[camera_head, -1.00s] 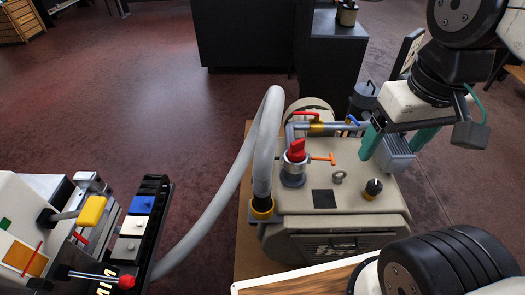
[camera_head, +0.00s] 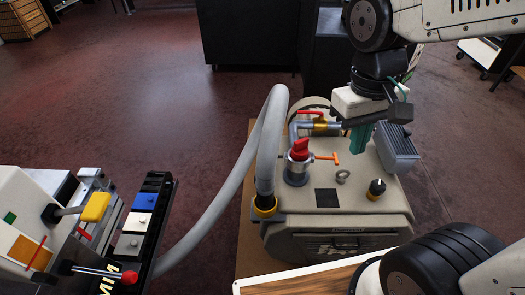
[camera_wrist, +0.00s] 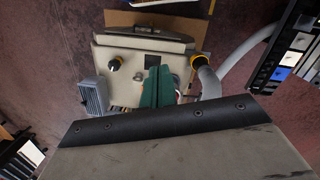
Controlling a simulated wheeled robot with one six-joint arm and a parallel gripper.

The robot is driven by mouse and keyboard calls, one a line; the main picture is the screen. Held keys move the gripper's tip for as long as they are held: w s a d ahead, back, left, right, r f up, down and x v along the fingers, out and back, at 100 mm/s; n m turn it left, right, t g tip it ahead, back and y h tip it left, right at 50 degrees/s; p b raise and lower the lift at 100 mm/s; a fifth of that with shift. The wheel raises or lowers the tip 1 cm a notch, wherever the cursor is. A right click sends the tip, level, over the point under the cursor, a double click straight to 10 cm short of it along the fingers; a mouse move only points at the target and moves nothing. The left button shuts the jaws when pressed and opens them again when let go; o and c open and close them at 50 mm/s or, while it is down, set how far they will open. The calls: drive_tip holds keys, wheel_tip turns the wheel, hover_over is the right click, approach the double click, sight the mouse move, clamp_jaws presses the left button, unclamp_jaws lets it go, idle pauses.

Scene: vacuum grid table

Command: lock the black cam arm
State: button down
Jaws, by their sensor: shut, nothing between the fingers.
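The grey hose (camera_head: 223,195) ends in a yellow collar (camera_head: 265,208) on the left side of the beige pump (camera_head: 325,215). A dark part sits around the hose just above this collar; I cannot clearly make out the black cam arm or its position there. The collar also shows in the wrist view (camera_wrist: 197,58). My gripper (camera_head: 358,148) has green fingers, shut together and empty. It hangs over the back right of the pump, to the right of the collar and apart from it. In the wrist view the fingers (camera_wrist: 157,75) hide part of the pump top.
A metal ring (camera_head: 343,176) and a black knob (camera_head: 377,187) stand on the pump top. A panel with a yellow lever (camera_head: 96,207) is at left.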

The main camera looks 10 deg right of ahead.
drive_tip(key=w+a+f+h, duration=0.1)
drive_tip(key=w+a+f, duration=0.4)
drive_tip(key=w, duration=0.4)
drive_tip(key=m+t+y, duration=0.1)
drive_tip(key=m+t, duration=0.3)
hover_over(261, 155)
drive_tip(key=s, duration=0.1)
wheel_tip(261, 155, down, 22)
drive_tip(key=shift+f, duration=1.1)
